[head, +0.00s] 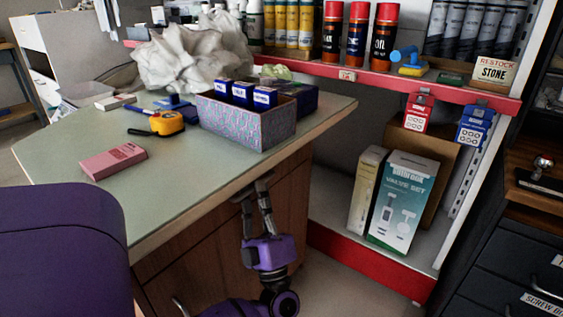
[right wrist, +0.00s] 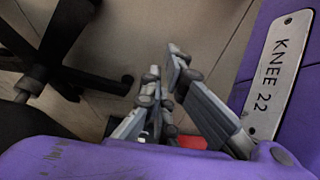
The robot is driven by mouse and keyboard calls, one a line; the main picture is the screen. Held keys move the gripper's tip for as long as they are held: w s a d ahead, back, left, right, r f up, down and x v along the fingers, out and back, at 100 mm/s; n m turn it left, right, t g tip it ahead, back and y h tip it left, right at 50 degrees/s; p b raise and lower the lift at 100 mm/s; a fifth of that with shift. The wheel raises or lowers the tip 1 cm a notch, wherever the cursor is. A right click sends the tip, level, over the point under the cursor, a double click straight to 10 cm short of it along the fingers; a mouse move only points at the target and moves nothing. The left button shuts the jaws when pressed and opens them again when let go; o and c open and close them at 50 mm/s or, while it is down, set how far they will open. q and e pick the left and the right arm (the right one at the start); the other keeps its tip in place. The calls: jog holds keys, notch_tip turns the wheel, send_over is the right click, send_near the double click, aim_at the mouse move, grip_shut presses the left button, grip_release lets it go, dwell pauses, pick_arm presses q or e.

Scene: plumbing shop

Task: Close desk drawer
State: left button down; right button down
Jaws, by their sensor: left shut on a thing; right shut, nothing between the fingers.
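The desk (head: 200,185) has a pale green top and a brown wooden front (head: 205,250). The desk drawer front (head: 290,192) appears to lie just under the top's edge; I cannot tell how far it is open. My left gripper (head: 257,186) reaches up to this front, shut on what looks like the drawer handle; the fingers and the desk edge hide most of it. In the right wrist view, my right gripper (right wrist: 165,65) is shut and empty over the floor, away from the desk. It does not show in the head view.
A patterned box (head: 245,125) with small blue boxes, a tape measure (head: 165,123) and a pink box (head: 113,161) are on the desktop. A shelf with a red edge (head: 340,255) and a valve set box (head: 400,205) stands right. A wheeled chair base (right wrist: 60,75) is near my right gripper.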

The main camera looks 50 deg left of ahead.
pick_arm(q)
jog(key=shift+s+a, duration=0.1)
jog(key=shift+a, duration=0.05)
jog(key=c, duration=2.2)
grip_release()
jog(key=shift+a, duration=0.1)
jog(key=v, duration=1.2)
jog(key=shift+f, duration=0.1)
